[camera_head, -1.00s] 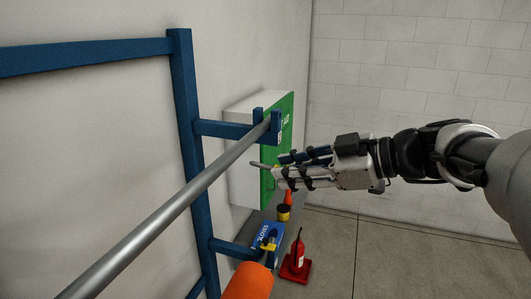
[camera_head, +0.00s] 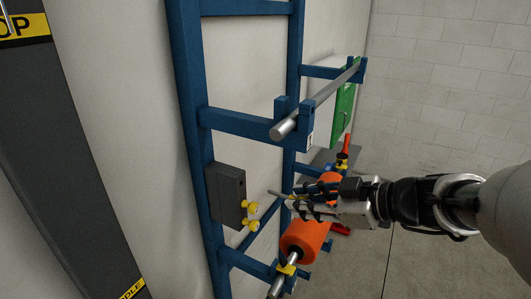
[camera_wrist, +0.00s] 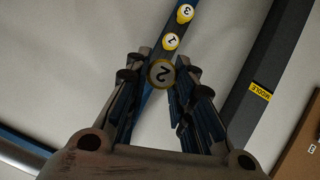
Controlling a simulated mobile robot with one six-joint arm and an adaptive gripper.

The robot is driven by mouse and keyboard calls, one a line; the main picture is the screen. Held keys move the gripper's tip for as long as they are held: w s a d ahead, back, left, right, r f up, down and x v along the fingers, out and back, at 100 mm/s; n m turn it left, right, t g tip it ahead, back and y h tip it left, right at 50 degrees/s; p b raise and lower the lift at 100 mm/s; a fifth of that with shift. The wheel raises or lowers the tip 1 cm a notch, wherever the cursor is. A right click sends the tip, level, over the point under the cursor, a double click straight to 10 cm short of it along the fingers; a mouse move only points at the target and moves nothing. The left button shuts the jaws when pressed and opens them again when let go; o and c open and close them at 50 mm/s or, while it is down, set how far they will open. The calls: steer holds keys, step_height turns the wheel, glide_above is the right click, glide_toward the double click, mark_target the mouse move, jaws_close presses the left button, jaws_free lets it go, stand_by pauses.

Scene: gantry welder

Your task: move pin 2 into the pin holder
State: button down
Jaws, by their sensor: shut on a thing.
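My gripper (camera_head: 290,198) is shut on pin 2, whose round yellow-rimmed head marked 2 (camera_wrist: 160,73) shows between the fingers in the wrist view. In the head view a thin grey rod (camera_head: 274,193), seemingly the pin's shaft, sticks out leftward from the fingertips. The pin holder (camera_head: 226,190) is a dark grey block on the blue rack's post, left of my gripper and apart from it. Two yellow-headed pins stick out of its lower right side. In the wrist view their heads read 1 (camera_wrist: 171,41) and 3 (camera_wrist: 185,13), beyond pin 2. The holder's holes cannot be made out.
The blue rack (camera_head: 187,120) stands along the wall, with a steel bar (camera_head: 320,98) on its upper arms. Below, an orange roll (camera_head: 305,240) sits on another bar near my gripper. A green-fronted cabinet (camera_head: 344,112) is behind. Floor to the right looks clear.

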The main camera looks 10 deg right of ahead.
mark_target(277, 194)
steer(key=shift+s+a+f, duration=0.1)
steer(key=shift+s+f, duration=0.05)
steer(key=shift+f, duration=0.05)
steer(key=shift+w, duration=0.25)
steer(key=w+a, duration=0.1)
steer(key=a, duration=0.1)
steer(key=w+a+p, duration=0.1)
steer(key=w+a, duration=0.1)
steer(key=shift+w+a, duration=0.15)
steer(key=shift+a, duration=0.2)
steer(key=shift+d, duration=0.1)
steer(key=shift+w+a+b, duration=0.55)
steer(key=shift+a+b, duration=0.25)
steer(key=shift+a, duration=0.05)
steer(key=shift+w+a+b, duration=0.6)
steer(key=shift+a+b, duration=0.2)
steer(key=shift+w+a+b, duration=0.55)
steer(key=shift+a+b, duration=0.25)
steer(key=shift+a, duration=0.05)
steer(key=c, duration=1.3)
jaws_free()
